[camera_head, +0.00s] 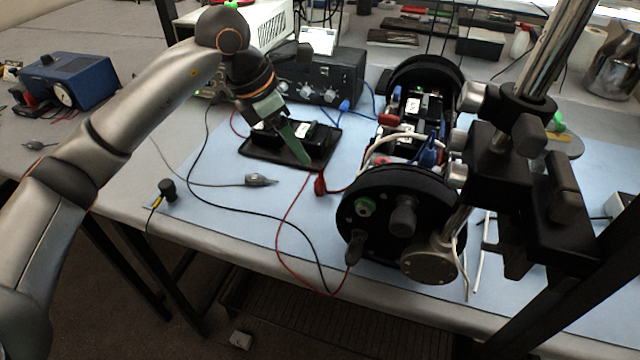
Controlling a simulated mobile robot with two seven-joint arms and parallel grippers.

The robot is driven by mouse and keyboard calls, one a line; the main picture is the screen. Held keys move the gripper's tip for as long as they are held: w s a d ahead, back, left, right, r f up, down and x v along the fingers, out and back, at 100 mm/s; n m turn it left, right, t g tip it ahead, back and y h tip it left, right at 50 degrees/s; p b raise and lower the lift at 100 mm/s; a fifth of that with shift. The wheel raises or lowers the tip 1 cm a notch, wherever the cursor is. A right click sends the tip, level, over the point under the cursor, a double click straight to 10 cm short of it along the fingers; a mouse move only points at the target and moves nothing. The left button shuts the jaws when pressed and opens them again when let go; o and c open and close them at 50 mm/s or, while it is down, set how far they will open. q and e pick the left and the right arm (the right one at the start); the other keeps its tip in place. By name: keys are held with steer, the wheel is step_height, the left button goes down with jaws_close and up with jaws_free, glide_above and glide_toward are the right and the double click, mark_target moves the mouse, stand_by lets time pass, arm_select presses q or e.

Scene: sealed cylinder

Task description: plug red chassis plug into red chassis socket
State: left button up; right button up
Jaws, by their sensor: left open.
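A small red plug-like piece (320,185) on a red lead hangs or lies beside the black cylinder chassis (397,225), just left of it. Red parts (388,119) show inside the open chassis frame. Which of them is the red socket, I cannot tell. A dark plug (355,246) with a red lead sits at the lower left of the chassis end plate. My left gripper (301,154), with green fingers, is open above the black tray, up and left of the red piece. It appears empty. My right gripper is not in view.
A black tray (248,151) with dark parts lies under my left gripper. A black instrument box (340,83) stands behind it. A metal stand (515,150) clamps the chassis on the right. Loose leads and a grey clip (260,180) cross the blue mat (215,205).

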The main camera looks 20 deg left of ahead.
mark_target(319, 179)
arm_select(q)
steer(key=x, duration=0.7)
steer(key=shift+p+x, duration=0.65)
steer(key=shift+x, duration=1.95)
steer(key=shift+d, duration=0.15)
steer(key=shift+r, duration=0.1)
jaws_close()
